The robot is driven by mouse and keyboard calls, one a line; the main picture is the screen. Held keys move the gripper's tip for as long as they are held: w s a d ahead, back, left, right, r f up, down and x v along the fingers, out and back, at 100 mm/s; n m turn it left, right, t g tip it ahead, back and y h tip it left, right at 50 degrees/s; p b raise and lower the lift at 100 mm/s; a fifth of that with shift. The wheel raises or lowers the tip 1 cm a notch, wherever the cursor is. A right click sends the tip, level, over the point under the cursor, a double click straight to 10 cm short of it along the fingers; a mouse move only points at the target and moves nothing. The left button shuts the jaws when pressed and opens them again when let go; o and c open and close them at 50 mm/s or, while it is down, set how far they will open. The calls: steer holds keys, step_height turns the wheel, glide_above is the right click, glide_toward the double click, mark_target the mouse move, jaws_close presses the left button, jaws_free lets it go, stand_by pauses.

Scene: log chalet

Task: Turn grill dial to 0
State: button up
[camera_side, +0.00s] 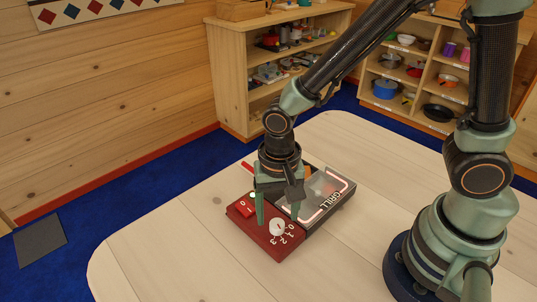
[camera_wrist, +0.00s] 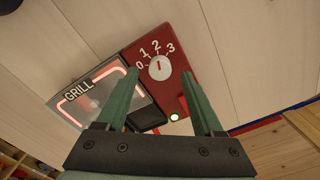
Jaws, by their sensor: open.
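The grill dial (camera_side: 277,227) is a round white knob on the red front panel (camera_side: 262,238) of the toy grill, with 0, 1, 2 and 3 printed around it. In the wrist view the dial (camera_wrist: 160,67) has a short red mark that seems to point towards 2. My gripper (camera_side: 277,221) points down over the panel, open and empty. In the wrist view my gripper (camera_wrist: 160,75) has one finger on each side of the dial's line; I cannot tell whether they touch the panel.
The grill plate (camera_wrist: 97,95) glows along its border. The pale wooden table (camera_side: 150,235) is clear around the grill. Stocked shelves (camera_side: 235,85) stand behind.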

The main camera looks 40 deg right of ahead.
mark_target(277, 227)
steer(key=shift+f, duration=1.25)
jaws_close()
